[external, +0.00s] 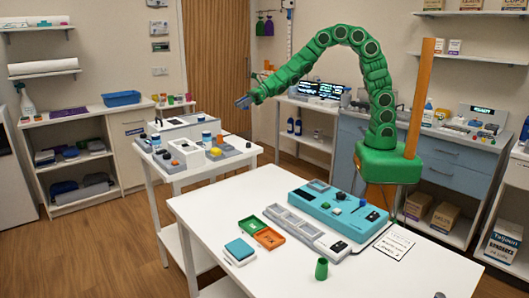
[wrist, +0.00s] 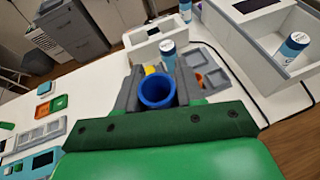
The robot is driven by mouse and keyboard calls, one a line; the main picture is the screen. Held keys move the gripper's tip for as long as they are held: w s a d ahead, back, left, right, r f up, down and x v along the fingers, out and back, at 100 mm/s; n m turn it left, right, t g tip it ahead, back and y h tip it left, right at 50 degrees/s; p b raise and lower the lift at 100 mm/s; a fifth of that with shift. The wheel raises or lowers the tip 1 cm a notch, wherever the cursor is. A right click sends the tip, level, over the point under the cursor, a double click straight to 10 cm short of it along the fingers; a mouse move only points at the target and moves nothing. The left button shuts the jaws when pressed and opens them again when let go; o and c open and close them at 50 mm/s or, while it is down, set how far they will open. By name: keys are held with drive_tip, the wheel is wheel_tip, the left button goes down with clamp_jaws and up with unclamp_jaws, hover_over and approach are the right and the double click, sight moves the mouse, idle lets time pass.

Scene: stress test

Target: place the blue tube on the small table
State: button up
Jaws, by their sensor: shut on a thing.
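My gripper (wrist: 158,88) is shut on the blue tube (wrist: 157,93), which shows its round open mouth to the wrist camera. In the external view my green arm arches up and over to the left, and my gripper (external: 247,99) is in the air with the blue tube (external: 241,103) at its end. The small table (external: 201,172) is the white one at the middle left, below and left of my gripper. White bins, a grey tray and small items stand on it. I cannot tell the tube's exact height above it.
A white open box (external: 190,150) and a grey tray (external: 228,152) fill much of the small table. White and blue cylinders (wrist: 168,54) stand there. The larger white table (external: 200,203) in front holds a teal device (external: 325,205), a green tube (external: 321,268) and small trays.

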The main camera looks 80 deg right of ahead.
drive_tip(key=s+a+f+n+g+y, duration=0.2)
drive_tip(key=s+a+n, duration=0.1)
drive_tip(key=a, duration=0.8)
drive_tip(key=s+a+f+n+g+y, duration=0.2)
drive_tip(key=s+a+g, duration=0.15)
drive_tip(key=a, duration=0.75)
drive_tip(key=s+a+f+n+g+y, duration=0.1)
drive_tip(key=s+a+f+n+y, duration=0.2)
drive_tip(key=a, duration=0.8)
drive_tip(key=s+a+f+n+g+h, duration=0.1)
drive_tip(key=s+a+f+n+g, duration=0.3)
drive_tip(key=s+a, duration=0.7)
drive_tip(key=s+a+f+n+g, duration=0.3)
drive_tip(key=s+a+g, duration=0.2)
drive_tip(key=s+a, duration=0.6)
drive_tip(key=w+a+f, duration=0.1)
drive_tip(key=a+f, duration=0.2)
drive_tip(key=w+a+f, duration=0.2)
drive_tip(key=a, duration=0.1)
drive_tip(key=w+a+f, duration=0.1)
drive_tip(key=a+f, duration=0.2)
drive_tip(key=shift+w+f, duration=0.25)
drive_tip(key=shift+f, duration=0.05)
drive_tip(key=shift+w+a+f+t, duration=0.1)
drive_tip(key=shift+a+f+t, duration=0.15)
drive_tip(key=shift+f, duration=0.1)
drive_tip(key=shift+f, duration=0.1)
